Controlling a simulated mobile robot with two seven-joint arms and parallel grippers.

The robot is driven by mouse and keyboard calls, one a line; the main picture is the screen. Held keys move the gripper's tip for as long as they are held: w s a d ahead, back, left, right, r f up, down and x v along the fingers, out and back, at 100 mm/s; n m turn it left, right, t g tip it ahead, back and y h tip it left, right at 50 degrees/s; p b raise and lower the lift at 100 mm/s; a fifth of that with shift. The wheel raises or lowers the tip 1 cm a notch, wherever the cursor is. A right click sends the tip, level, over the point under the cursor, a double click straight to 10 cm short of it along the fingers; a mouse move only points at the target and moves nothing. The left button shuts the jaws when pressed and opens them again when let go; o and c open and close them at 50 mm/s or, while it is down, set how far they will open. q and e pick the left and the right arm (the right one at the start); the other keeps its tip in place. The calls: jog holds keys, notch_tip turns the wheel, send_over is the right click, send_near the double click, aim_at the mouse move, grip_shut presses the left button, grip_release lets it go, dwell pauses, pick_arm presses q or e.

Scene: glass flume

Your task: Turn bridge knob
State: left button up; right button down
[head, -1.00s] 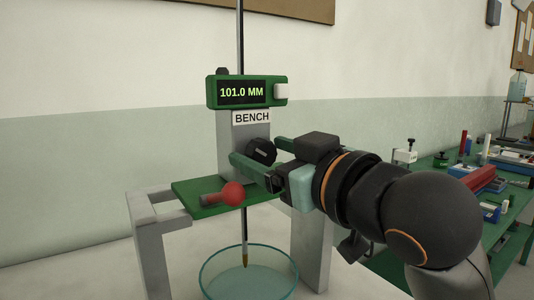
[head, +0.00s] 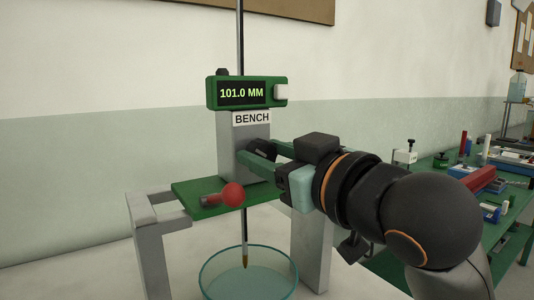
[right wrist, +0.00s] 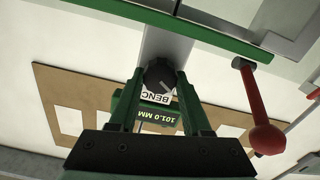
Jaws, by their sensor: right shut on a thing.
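The black bridge knob (right wrist: 158,73) sits on the grey upright of the bench gauge. It shows between the fingertips in the right wrist view. In the head view the knob (head: 262,153) is largely covered by the fingers. My right gripper (head: 258,157) is shut on the knob, its two green fingers on either side. The green readout (head: 242,93) above shows 101.0 MM and also appears upside down in the right wrist view (right wrist: 156,118). My left gripper is not in view.
A red-ball lever (head: 232,195) sticks out just below my right gripper, above the green bridge plate (head: 188,190). A glass bowl (head: 204,278) stands under the pointed rod (head: 244,230). A green bench (head: 430,190) with several instruments stands at right.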

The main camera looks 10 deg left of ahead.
jog(key=shift+r+m+p, duration=0.25)
jog(key=shift+m+p, duration=0.85)
jog(key=shift+p, duration=0.05)
jog(key=shift+m+p, duration=0.4)
jog(key=shift+m, duration=0.1)
jog(key=shift+f+m+p, duration=0.15)
jog(key=shift+m+p, duration=0.3)
jog(key=shift+m, duration=0.25)
jog(key=shift+f, duration=0.1)
jog(key=shift+c, duration=1.8)
grip_release()
jog(key=shift+d, duration=0.1)
